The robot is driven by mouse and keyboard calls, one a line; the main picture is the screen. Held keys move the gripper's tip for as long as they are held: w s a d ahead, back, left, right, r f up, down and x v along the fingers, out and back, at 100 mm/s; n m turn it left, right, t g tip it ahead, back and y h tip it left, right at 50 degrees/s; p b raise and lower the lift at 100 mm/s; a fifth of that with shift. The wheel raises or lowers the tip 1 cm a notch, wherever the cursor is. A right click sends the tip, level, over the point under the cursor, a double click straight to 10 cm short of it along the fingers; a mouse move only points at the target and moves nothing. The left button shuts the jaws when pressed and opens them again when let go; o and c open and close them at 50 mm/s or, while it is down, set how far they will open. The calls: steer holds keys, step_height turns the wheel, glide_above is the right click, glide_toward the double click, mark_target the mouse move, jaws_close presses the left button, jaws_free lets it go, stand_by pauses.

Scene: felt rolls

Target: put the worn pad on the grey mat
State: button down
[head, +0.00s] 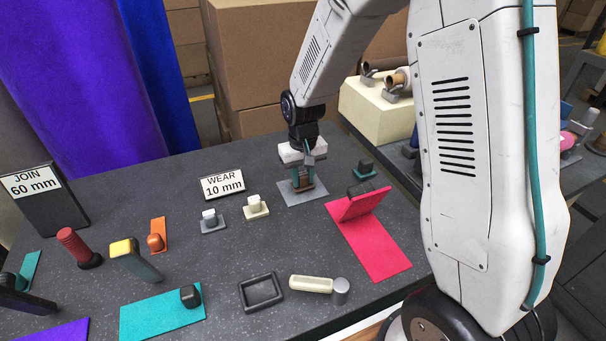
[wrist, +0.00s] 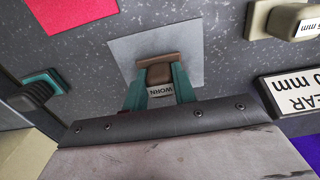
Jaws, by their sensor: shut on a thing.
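The worn pad (wrist: 159,74) is a brown block with a wider brown face and a white label reading WORN. In the wrist view it sits between the teal fingers of my gripper (wrist: 160,92), which is shut on it. In the head view my gripper (head: 303,178) points straight down at the grey mat (head: 286,194), with the pad low over it. The mat (wrist: 190,45) is a flat light-grey square, and the pad appears within its outline. I cannot tell whether the pad touches the mat.
A WEAR 10 mm sign (head: 223,186), a grey pad (head: 211,224) and a cream pad (head: 256,210) stand left of the mat. Pink felt (head: 375,245) with a dark block lies to its right. A dark block on teal felt (head: 363,168) is behind right.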

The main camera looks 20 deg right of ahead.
steer(key=shift+f, duration=0.45)
stand_by(0.4)
steer(key=c, duration=1.1)
jaws_free()
steer(key=shift+o, duration=0.2)
step_height(320, 180, up, 8)
steer(key=shift+f, duration=0.1)
